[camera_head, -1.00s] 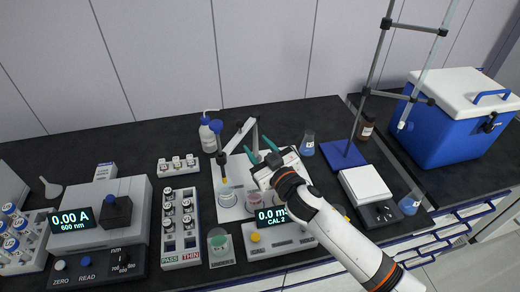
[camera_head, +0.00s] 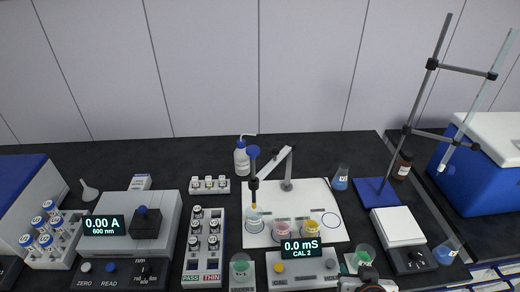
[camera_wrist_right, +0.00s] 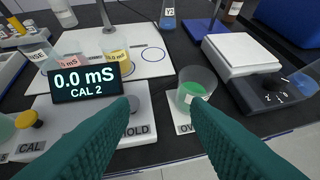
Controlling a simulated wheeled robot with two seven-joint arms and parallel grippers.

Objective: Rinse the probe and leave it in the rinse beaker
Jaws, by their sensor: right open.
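The probe (camera_head: 254,184), with a blue cap and a yellow lower end, hangs upright from the grey jointed holder arm (camera_head: 273,166). Its lower end is at the leftmost clear beaker (camera_head: 254,224) on the white board; I cannot tell how deep it sits. That beaker is labelled RINSE in the wrist view (camera_wrist_right: 40,55). My right gripper (camera_wrist_right: 162,108) is open and empty, its teal fingers low at the front near the meter's HOLD button. My left gripper is out of view.
The meter (camera_head: 300,268) reads 0.0 mS, CAL 2. Pink (camera_head: 282,230) and yellow (camera_head: 312,229) beakers stand right of the rinse beaker. A green-liquid beaker (camera_wrist_right: 196,90) stands just ahead of my right fingers. A balance (camera_head: 398,228) and stand base (camera_head: 375,192) are farther right.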

